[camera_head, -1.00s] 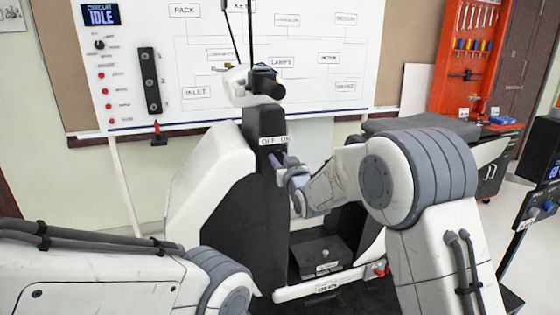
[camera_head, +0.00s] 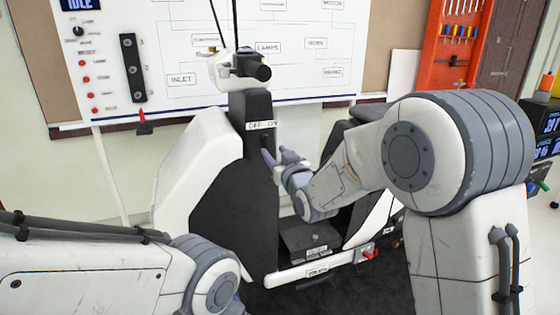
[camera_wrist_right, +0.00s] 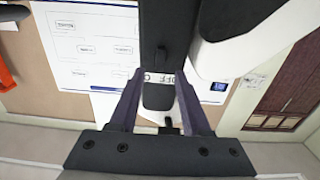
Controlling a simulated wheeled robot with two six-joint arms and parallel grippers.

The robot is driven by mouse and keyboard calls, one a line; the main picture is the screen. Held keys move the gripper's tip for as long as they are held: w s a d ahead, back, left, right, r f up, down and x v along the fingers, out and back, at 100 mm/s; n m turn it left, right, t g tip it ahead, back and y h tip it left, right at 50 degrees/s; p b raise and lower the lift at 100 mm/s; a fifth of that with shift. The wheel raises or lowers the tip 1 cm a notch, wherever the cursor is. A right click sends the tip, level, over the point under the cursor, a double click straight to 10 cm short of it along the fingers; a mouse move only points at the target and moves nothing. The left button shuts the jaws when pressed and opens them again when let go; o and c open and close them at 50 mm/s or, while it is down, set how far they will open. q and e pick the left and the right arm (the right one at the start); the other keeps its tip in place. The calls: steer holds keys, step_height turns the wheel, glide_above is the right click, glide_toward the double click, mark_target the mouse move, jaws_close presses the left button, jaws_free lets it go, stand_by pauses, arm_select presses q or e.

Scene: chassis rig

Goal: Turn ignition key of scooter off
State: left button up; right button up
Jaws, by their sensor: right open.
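The scooter (camera_head: 192,172) is a white and black body with a dark upright column (camera_head: 258,108). An OFF / ON label (camera_head: 262,125) is on the column; part of it also shows upside down in the right wrist view (camera_wrist_right: 160,78). A small dark key-like part (camera_wrist_right: 160,53) stands out from the column near the label. My right gripper (camera_head: 275,156) is open and empty at the column, just below the label. In the right wrist view its fingers (camera_wrist_right: 159,74) are spread on either side of the label, apart from the key. My left gripper is out of view.
A white circuit board panel (camera_head: 185,65) with labels and a dark switch strip (camera_head: 132,68) stands behind the scooter. An orange tool rack (camera_head: 448,55) is at the back right. The scooter's dark footwell and a box (camera_head: 312,238) lie below my right forearm.

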steer(key=v, duration=0.3)
steer(key=shift+s+d, duration=0.1)
steer(key=shift+s, duration=0.1)
steer(key=s+a+f+n+g+h, duration=0.1)
steer(key=s+a+f+g, duration=0.1)
steer(key=s+f+g, duration=0.45)
steer(key=s+a+f+g, duration=0.2)
steer(key=s+f, duration=0.2)
steer(key=s, duration=0.5)
steer(key=s+d+f+n+g+h, duration=0.1)
steer(key=s+d+f+g+h, duration=0.2)
steer(key=s, duration=0.9)
steer(key=s+d+f+n+g+h, duration=0.1)
steer(key=s+d+f+n+g, duration=0.15)
steer(key=s+g, duration=0.65)
steer(key=s+r+m+t+p, duration=0.1)
steer(key=s+r+t+p, duration=0.2)
steer(key=r+p, duration=1.2)
steer(key=shift+r, duration=0.25)
